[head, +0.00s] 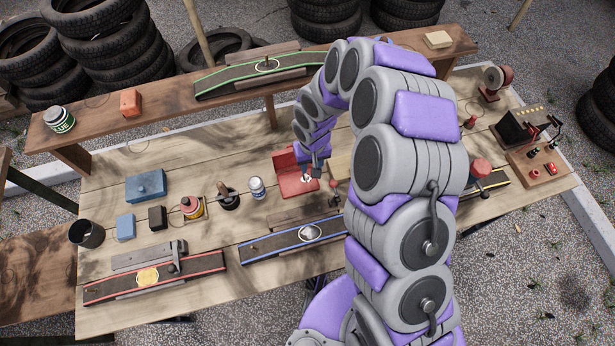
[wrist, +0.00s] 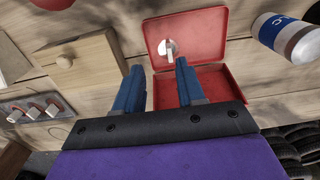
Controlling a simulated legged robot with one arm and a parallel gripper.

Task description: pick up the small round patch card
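The small round patch card (wrist: 168,47) is a pale disc with a lighter strip across it. It lies inside the open red box (wrist: 215,28), near one side, in the wrist view. In the head view the red box (head: 293,188) stands on the bench near the middle, and my gripper reaches over its right side. My gripper (wrist: 157,66) has two blue fingers spread apart with nothing visible between them. In the wrist view the fingertips appear just short of the card; their height above it is unclear. In the head view my gripper (head: 317,168) partly hides the box's interior.
A white and blue can (head: 257,187) stands left of the box. A wooden drawer block (wrist: 80,70) is close beside my fingers. A blue-edged strip (head: 290,240) lies in front. A raised shelf (head: 160,112) runs behind, with tires (head: 115,50) beyond.

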